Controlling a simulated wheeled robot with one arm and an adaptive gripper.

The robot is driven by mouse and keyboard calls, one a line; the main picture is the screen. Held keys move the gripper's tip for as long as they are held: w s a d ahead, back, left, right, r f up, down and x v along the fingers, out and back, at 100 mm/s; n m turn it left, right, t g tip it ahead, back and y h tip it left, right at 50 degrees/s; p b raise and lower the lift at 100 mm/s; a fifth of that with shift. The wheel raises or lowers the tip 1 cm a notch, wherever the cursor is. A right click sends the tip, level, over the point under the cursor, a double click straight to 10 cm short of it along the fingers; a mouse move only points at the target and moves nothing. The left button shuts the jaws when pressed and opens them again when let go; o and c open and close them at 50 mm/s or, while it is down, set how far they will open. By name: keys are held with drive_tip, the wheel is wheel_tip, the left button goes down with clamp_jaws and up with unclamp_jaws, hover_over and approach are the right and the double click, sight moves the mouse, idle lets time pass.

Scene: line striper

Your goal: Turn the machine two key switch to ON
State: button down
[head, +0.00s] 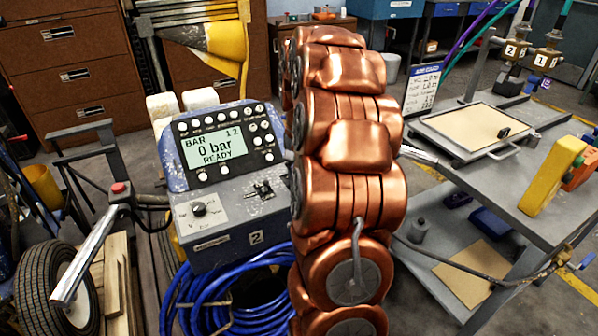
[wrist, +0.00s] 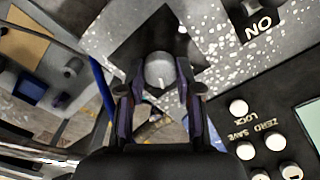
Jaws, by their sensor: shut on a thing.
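Machine two (head: 215,225) is a grey and blue unit with a "2" label on its front, left of centre in the head view. Its display (head: 215,149) reads 0 bar, READY. In the wrist view my gripper (wrist: 160,82) is shut on a round grey knob (wrist: 158,68) with a white mark, which looks like the key switch. The knob sits on a dark square plate (wrist: 132,48). An ON label (wrist: 258,27) shows upside down to its right. In the head view my copper-coloured arm hides the gripper and this knob.
Several white buttons (wrist: 238,107) lie close to the gripper's right in the wrist view. A blue hose coil (head: 225,300) hangs below the unit. A grey cart (head: 470,185) with a framed tray and a yellow block (head: 552,175) stands at right.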

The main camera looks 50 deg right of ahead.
idle(0.4)
drive_tip(key=c, duration=0.8)
unclamp_jaws()
drive_tip(key=shift+o, duration=0.2)
drive_tip(key=shift+r, duration=0.1)
wheel_tip(320, 180, up, 12)
